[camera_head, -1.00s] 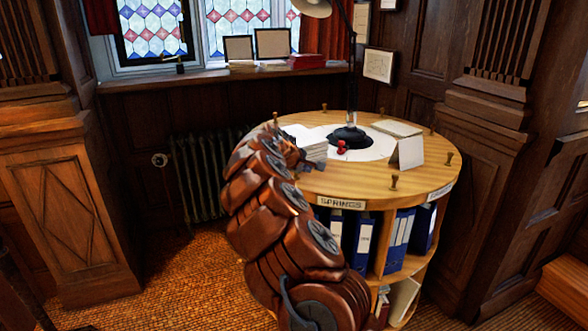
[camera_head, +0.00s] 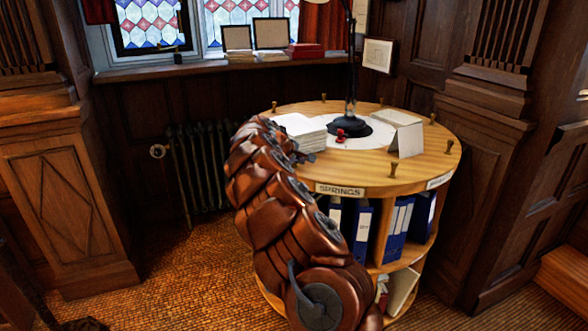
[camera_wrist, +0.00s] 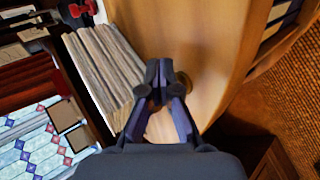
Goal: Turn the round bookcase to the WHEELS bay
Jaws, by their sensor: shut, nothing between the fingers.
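The round bookcase (camera_head: 345,177) stands ahead, with a pale wooden top and brass pegs, such as this front peg (camera_head: 393,170), around its rim. The SPRINGS label (camera_head: 340,190) faces me. A second label (camera_head: 439,181) at the right is too oblique to read. No WHEELS label shows. Blue binders (camera_head: 362,232) stand in the bays below. My gripper (camera_wrist: 166,72) is shut and empty over the bookcase top (camera_wrist: 208,40) in the wrist view, beside the paper stack. A brassy spot shows behind the fingers; contact cannot be told. In the head view my arm mostly hides the gripper.
The top carries a paper stack (camera_head: 299,130), a black lamp (camera_head: 349,128), a small red item (camera_head: 341,135) and a folded white card (camera_head: 408,140). A radiator (camera_head: 199,165) stands behind, and a panelled pillar (camera_head: 500,150) closely flanks the right. Woven floor is free at the left.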

